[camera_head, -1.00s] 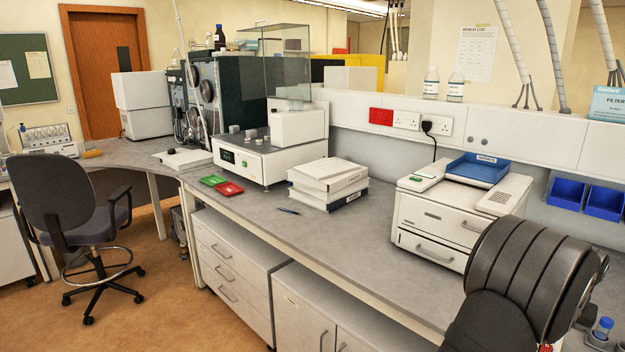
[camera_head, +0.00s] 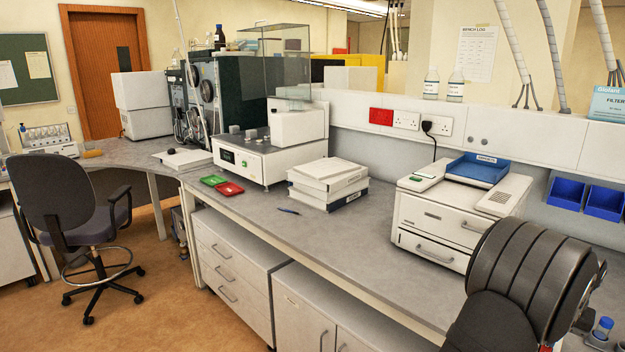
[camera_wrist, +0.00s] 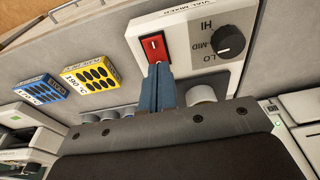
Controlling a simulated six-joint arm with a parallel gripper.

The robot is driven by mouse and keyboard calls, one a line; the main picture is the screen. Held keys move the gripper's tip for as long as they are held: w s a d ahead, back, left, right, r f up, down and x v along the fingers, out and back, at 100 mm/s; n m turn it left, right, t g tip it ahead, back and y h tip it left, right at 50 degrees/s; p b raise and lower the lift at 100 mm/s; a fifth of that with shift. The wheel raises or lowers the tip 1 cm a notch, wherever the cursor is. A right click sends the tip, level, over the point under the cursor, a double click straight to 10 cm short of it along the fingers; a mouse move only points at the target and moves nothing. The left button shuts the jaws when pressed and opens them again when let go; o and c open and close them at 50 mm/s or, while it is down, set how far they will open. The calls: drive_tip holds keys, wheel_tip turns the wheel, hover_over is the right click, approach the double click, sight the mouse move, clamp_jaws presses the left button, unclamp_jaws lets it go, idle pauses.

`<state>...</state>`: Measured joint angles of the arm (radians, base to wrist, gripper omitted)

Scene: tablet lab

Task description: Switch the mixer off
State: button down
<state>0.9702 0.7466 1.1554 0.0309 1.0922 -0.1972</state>
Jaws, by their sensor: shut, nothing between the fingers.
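The mixer (camera_wrist: 188,64) is a white unit at the top of the wrist view, with a label that seems to read "VIAL MIXER". On its panel is a red rocker switch (camera_wrist: 153,46) with a white mark, and a black knob (camera_wrist: 231,40) with HI, MID and LO beside it. My gripper (camera_wrist: 159,68) is shut and empty, with its blue-grey fingertips at the lower edge of the red switch. I cannot tell whether they touch it. The fingertips hide part of that edge. I cannot make out the mixer or my gripper in the head view.
A yellow block (camera_wrist: 90,77) and a blue block (camera_wrist: 42,90), both with dark wells, lie left of the mixer. Grey round parts (camera_wrist: 201,94) sit close by the fingers. In the head view, a white printer-like machine (camera_head: 433,220) stands on the bench left of my arm.

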drive_tip(key=shift+f, duration=0.3)
drive_tip(key=shift+r, duration=3.5)
drive_tip(key=shift+f, duration=3.45)
wheel_tip(320, 180, up, 13)
drive_tip(key=s+a+m, duration=0.1)
drive_tip(key=m, duration=0.8)
drive_tip(key=shift+s+m, duration=0.15)
drive_tip(key=shift+m, duration=0.25)
drive_tip(key=shift+a, duration=0.1)
